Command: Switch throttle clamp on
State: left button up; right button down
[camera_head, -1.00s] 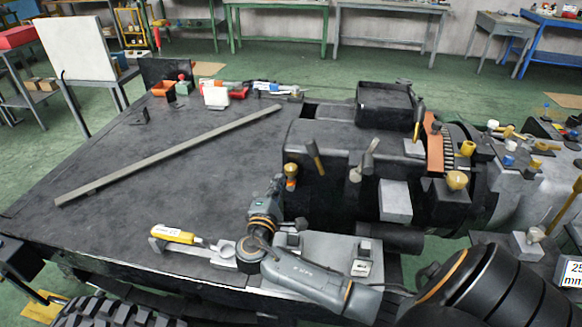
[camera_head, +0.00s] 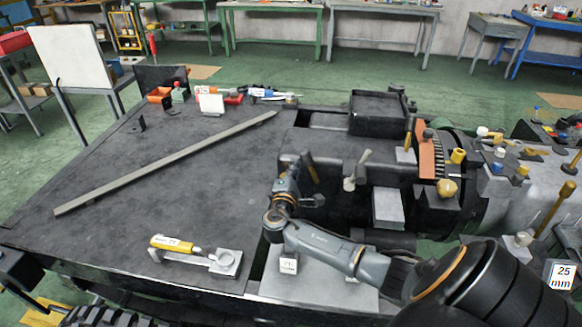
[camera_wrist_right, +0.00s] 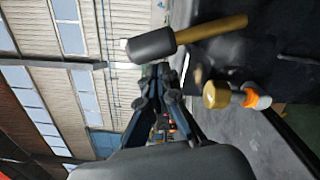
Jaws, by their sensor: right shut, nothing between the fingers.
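My right gripper (camera_head: 288,168) is shut and empty at the near edge of the raised dark housing. A lever with a wooden handle (camera_head: 311,168) stands just to its right; it also shows in the wrist view as a grey barrel with a wooden stick (camera_wrist_right: 195,35). A clamp-like fixture with a yellow, white-labelled handle (camera_head: 172,243) lies flat at the left front of the deck. No label readable here names the throttle clamp. My left gripper is not in view.
A long grey bar (camera_head: 170,165) lies diagonally on the dark deck (camera_head: 110,165). A grey-handled lever (camera_head: 357,168), a pale block (camera_head: 388,208) and a brass knob (camera_head: 447,188) stand right of my gripper. The deck's middle left is otherwise clear.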

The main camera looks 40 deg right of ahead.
aim_at(306, 161)
jog(key=shift+s, duration=0.1)
jog(key=shift+s+d+r+m, duration=0.1)
jog(key=shift+r+m, duration=0.1)
jog(key=shift+m, duration=0.1)
jog(key=shift+s+d+r, duration=0.1)
jog(key=s+m+b, duration=0.1)
jog(key=d+m, duration=0.1)
jog(key=shift+s+d+r+m+b, duration=0.15)
jog(key=shift+s+r+m+b, duration=0.2)
jog(key=shift+r+m, duration=0.05)
jog(key=shift+s+d+r+m+b, duration=0.15)
jog(key=shift+s+d+m+b, duration=0.5)
jog(key=shift+m, duration=0.35)
jog(key=shift+s+d+r+m+b, duration=0.15)
jog(key=shift+s+d+m+b, duration=0.4)
jog(key=shift+m, duration=0.45)
jog(key=shift+s+d+r+m+b, duration=0.15)
jog(key=shift+s+d+m+b, duration=0.3)
jog(key=shift+s+m+b, duration=0.4)
